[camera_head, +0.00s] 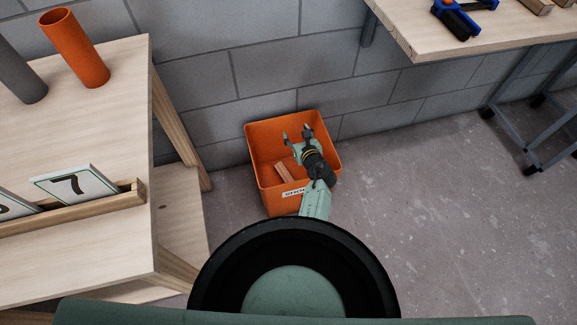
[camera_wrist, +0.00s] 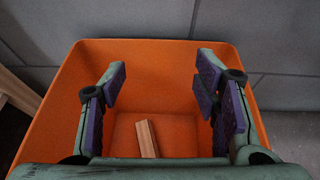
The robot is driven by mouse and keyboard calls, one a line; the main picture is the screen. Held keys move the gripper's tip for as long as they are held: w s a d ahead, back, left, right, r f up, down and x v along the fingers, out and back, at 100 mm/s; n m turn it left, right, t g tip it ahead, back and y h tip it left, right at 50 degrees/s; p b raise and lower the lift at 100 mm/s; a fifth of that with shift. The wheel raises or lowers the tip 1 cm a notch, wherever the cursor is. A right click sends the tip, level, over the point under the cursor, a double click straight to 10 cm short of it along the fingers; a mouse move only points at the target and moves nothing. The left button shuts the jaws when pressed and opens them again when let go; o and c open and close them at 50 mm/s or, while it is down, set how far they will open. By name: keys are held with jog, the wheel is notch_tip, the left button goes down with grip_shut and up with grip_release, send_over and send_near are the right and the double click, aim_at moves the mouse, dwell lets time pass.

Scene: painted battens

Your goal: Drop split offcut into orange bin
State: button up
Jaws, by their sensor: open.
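The orange bin (camera_head: 260,134) stands on the floor against the grey block wall, with a partly covered white label on its front. My gripper (camera_head: 298,134) is over the bin, its fingers spread and empty. In the wrist view my gripper (camera_wrist: 160,90) shows a wide gap between its purple-padded fingers, with the orange bin (camera_wrist: 150,50) around and below them. A short pale wooden offcut (camera_head: 284,173) lies inside the bin, apart from the fingers. In the wrist view the offcut (camera_wrist: 146,138) rests on the bin floor, its near end hidden. I cannot make out a split.
A wooden bench (camera_head: 110,130) at the left holds an orange tube (camera_head: 75,48), a grey tube (camera_head: 18,75) and number cards in a slotted rail. A wooden table (camera_head: 470,25) at the upper right bears a blue and black clamp (camera_head: 458,18). The floor right of the bin is clear.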

jog(key=shift+s, duration=0.1)
jog(key=v, duration=1.2)
dwell(0.4)
